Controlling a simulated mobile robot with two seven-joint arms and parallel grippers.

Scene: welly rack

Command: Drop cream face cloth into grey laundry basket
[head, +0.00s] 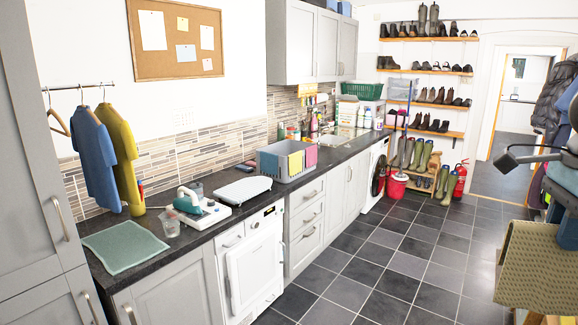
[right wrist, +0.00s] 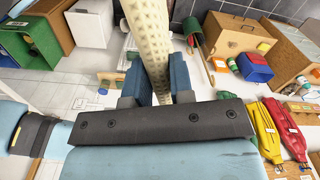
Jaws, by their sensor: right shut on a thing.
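The cream face cloth (head: 538,268) hangs down at the right edge of the head view, with a dotted weave. My right gripper (head: 562,234) is at its top edge, partly cut off by the frame. In the right wrist view the cloth (right wrist: 146,30) runs out between the two blue fingers of my right gripper (right wrist: 156,78), which are shut on it. A grey basket (head: 270,164) stands on the dark counter, apart from the cloth, with yellow, blue and pink pieces in it. I cannot tell whether it is the laundry basket. My left gripper is not in view.
The counter (head: 172,239) also bears a green mat (head: 124,246), an iron (head: 188,200) and a white board (head: 243,189). A red bucket (head: 396,187) and wellies (head: 424,160) stand at the back. The tiled floor (head: 385,258) in the middle is clear.

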